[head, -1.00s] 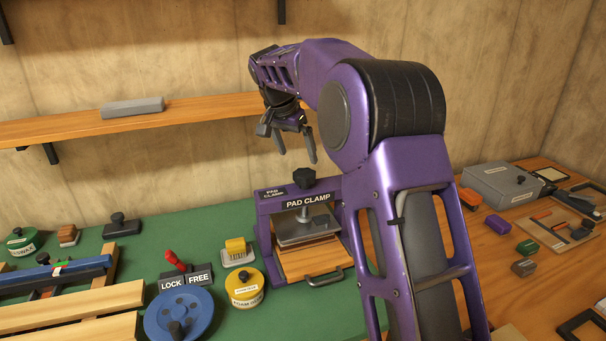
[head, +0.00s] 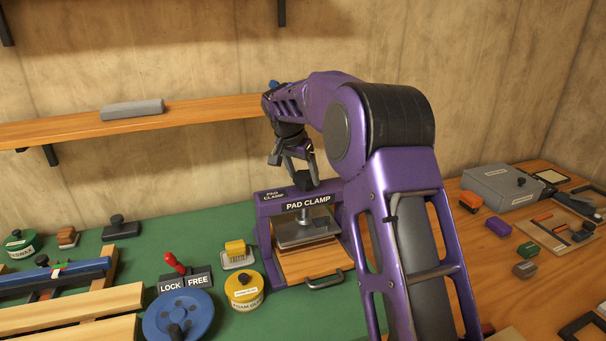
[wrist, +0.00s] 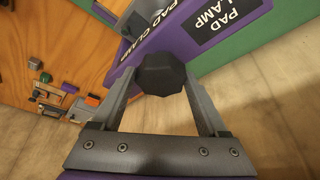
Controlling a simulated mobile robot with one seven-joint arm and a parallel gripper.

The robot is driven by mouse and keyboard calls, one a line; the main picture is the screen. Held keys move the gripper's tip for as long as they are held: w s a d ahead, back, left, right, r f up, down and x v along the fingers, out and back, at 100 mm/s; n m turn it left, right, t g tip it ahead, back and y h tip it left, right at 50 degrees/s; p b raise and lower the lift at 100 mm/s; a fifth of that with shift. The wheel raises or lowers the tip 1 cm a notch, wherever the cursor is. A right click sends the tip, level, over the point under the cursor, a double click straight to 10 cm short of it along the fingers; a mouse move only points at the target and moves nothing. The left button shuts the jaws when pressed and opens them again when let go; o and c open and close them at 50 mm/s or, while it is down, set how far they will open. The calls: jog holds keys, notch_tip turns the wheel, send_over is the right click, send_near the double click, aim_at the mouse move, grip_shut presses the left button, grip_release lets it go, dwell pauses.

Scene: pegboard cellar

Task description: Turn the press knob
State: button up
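The press is a purple frame (head: 265,225) labelled PAD CLAMP, with a grey plate (head: 306,230) hanging over a wooden board (head: 308,262). Its black faceted knob (head: 302,180) stands on top of the frame. My gripper (head: 296,172) is right at the knob, pointing down. In the wrist view the knob (wrist: 163,74) sits between the two spread fingers of my gripper (wrist: 166,85), near the tips.
A blue handwheel (head: 180,318), a red LOCK/FREE lever (head: 174,262) and a yellow round tin (head: 244,290) stand left of the press on the green mat. A wooden shelf (head: 75,130) runs along the wall behind. A grey box (head: 500,185) stands at the right.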

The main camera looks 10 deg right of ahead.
jog(key=c, duration=0.7)
jog(key=shift+c, duration=0.2)
jog(key=n, duration=0.1)
jog(key=n+y, duration=0.1)
jog(key=n, duration=0.2)
jog(key=shift+s+d+r+n+t+y+p, duration=0.1)
jog(key=shift+d+n+t+y+p, duration=0.2)
jog(key=shift+n+t, duration=0.1)
jog(key=n, duration=0.1)
jog(key=n+y, duration=0.1)
jog(key=n, duration=0.1)
jog(key=n+y+p, duration=0.1)
jog(key=n, duration=0.1)
jog(key=shift+d, duration=0.25)
jog(key=n+y, duration=0.1)
jog(key=n, duration=0.2)
jog(key=n+y, duration=0.1)
jog(key=n, duration=0.2)
jog(key=shift+w+d+g, duration=0.15)
jog(key=shift+w+g, duration=0.05)
jog(key=shift+g, duration=0.2)
jog(key=n, duration=0.2)
jog(key=n+g+y, duration=0.1)
jog(key=n, duration=0.1)
jog(key=shift+w+d+n+g, duration=0.1)
jog(key=shift+w+n+g, duration=0.05)
jog(key=shift+n+g, duration=0.15)
